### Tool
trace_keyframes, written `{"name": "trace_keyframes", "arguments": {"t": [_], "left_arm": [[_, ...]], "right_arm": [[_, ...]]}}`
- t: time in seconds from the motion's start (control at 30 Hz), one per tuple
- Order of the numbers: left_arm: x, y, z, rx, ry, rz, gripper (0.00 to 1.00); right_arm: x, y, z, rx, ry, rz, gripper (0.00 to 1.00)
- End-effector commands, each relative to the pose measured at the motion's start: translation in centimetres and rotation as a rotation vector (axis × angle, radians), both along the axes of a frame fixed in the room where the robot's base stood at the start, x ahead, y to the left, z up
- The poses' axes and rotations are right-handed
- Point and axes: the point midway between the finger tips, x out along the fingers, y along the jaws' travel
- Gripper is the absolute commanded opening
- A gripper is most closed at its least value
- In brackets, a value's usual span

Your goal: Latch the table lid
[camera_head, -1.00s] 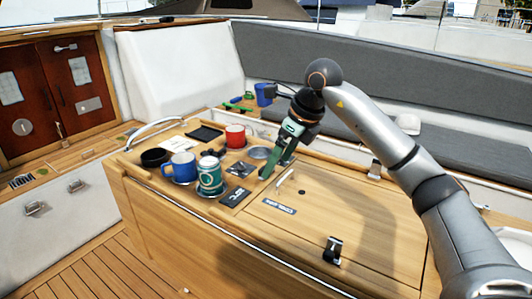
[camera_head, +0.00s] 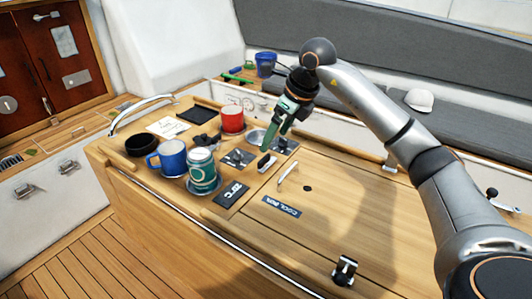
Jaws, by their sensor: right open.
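The table lid (camera_head: 380,220) is a flat wooden panel on the right part of the table, and it lies down flush. It carries a small pale handle (camera_head: 288,177) and a dark blue label (camera_head: 282,206). A black and metal latch (camera_head: 344,270) sits at its near edge; whether it is fastened is too small to tell. My right gripper (camera_head: 276,138) is open and empty, with its green fingers pointing down over the table's far side, left of the lid. My left gripper is out of view.
A blue mug (camera_head: 170,158), a green-and-white mug (camera_head: 203,172), a red mug (camera_head: 232,120) and a black bowl (camera_head: 141,145) stand on the table's left part. Grey cushions (camera_head: 465,140) line the back.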

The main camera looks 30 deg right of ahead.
Motion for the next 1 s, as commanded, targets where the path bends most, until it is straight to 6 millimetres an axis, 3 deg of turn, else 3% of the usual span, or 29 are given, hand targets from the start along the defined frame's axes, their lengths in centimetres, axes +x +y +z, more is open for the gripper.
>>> {"name": "trace_keyframes", "arguments": {"t": [0.2,0.4,0.8,1.0], "left_arm": [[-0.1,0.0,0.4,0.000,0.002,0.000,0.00],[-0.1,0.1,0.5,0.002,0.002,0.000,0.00],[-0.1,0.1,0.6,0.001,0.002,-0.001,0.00],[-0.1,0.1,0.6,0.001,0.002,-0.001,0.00]], "right_arm": [[1.5,0.7,-4.3,0.002,0.004,0.000,0.95],[2.5,1.1,-6.7,0.000,0.001,0.001,0.95],[2.8,1.2,-7.5,0.000,0.000,0.001,0.95],[2.8,1.2,-7.5,0.000,0.000,0.001,0.75]]}}
